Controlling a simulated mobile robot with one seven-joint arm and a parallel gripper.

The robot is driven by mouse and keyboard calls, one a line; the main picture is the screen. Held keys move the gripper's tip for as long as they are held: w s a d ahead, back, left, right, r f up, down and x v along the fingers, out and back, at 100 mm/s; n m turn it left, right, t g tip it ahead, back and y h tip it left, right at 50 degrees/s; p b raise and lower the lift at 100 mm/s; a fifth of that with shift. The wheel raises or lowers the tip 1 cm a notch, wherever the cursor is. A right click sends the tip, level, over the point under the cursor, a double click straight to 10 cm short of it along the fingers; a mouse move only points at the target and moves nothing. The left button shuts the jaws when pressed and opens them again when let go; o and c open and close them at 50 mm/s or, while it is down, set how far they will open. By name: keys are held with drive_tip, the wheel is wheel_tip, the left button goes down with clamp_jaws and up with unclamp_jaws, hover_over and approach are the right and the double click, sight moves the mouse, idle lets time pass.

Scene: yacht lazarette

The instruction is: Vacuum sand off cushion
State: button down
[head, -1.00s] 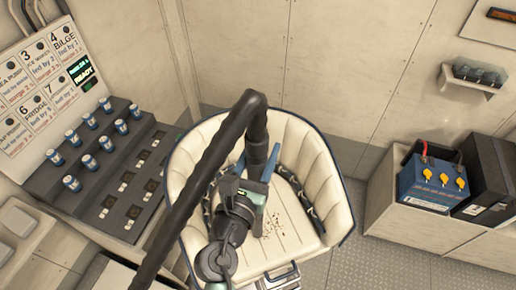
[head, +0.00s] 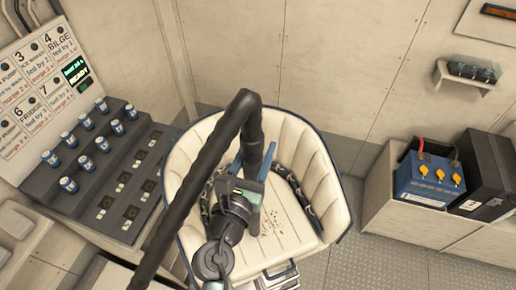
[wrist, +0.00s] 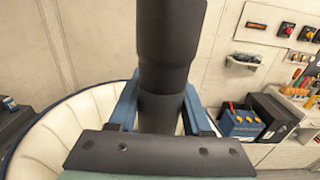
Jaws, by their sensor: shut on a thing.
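The cream cushion (head: 290,228) is the seat of a rounded chair with a padded back (head: 315,160) and blue trim. Brown sand specks (head: 275,222) lie on the seat, just right of my gripper. My gripper (head: 252,165) is above the seat, its blue fingers shut on the black vacuum hose (head: 247,125). The wrist view shows the fingers on both sides of the hose's thick dark tube (wrist: 165,70). The hose rises from the grip, bends and runs down to the lower left. The nozzle end is hidden behind my gripper and arm.
Dark chains (head: 297,192) lie along both inner sides of the chair. A stepped panel with blue-white cylinders (head: 85,163) stands at the left under numbered labels. A blue battery (head: 430,178) and a black box (head: 487,172) sit on a bench at the right. Grey floor (head: 375,262) is clear between.

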drive_tip(key=shift+w+a+r+b, duration=0.1)
drive_tip(key=shift+w+a, duration=0.4)
drive_tip(key=shift+a, duration=0.25)
drive_tip(key=shift+w+a+r+b, duration=0.1)
drive_tip(key=shift+w+a+b, duration=0.05)
drive_tip(key=shift+w+a, duration=0.5)
drive_tip(key=shift+w+a+b, duration=0.1)
drive_tip(key=shift+w+a, duration=0.3)
drive_tip(key=shift+a, duration=0.4)
drive_tip(key=shift+f, duration=0.15)
drive_tip(key=shift+d, duration=0.1)
drive_tip(key=d, duration=0.1)
drive_tip(key=d+p, duration=0.1)
drive_tip(key=d, duration=0.1)
drive_tip(key=shift+w+d+p, duration=0.2)
drive_tip(key=shift+w+p, duration=0.05)
drive_tip(key=shift+p, duration=0.1)
idle(0.3)
idle(0.5)
idle(0.5)
